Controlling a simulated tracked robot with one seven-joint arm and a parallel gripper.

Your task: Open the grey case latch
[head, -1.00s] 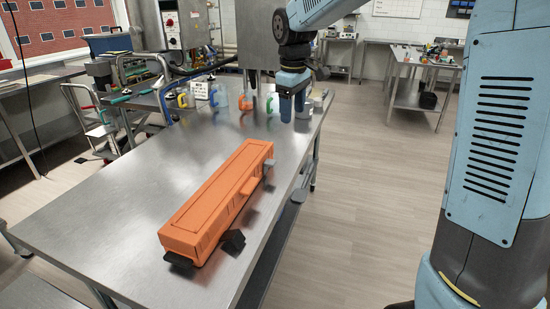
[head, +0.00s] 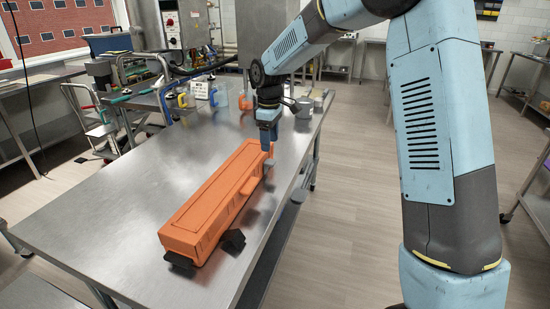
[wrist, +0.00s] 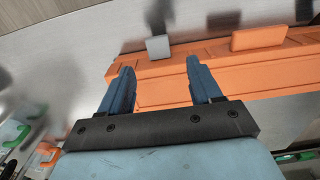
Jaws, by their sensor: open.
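The long orange case (head: 212,205) lies closed on the steel table, and its side fills the upper part of the wrist view (wrist: 215,75). The small grey latch (head: 269,164) sits on the case's right long side near the far end. In the wrist view the grey latch (wrist: 158,48) shows just beyond and between my fingertips. My gripper (head: 268,146) is at the far end of the case, close above the latch. In the wrist view my gripper (wrist: 160,66) has its two blue fingers apart with nothing between them. I cannot tell whether a finger touches the case.
Several coloured jugs, one blue-handled (head: 213,96), stand at the table's far end. The steel table (head: 110,205) is bare left of the case.

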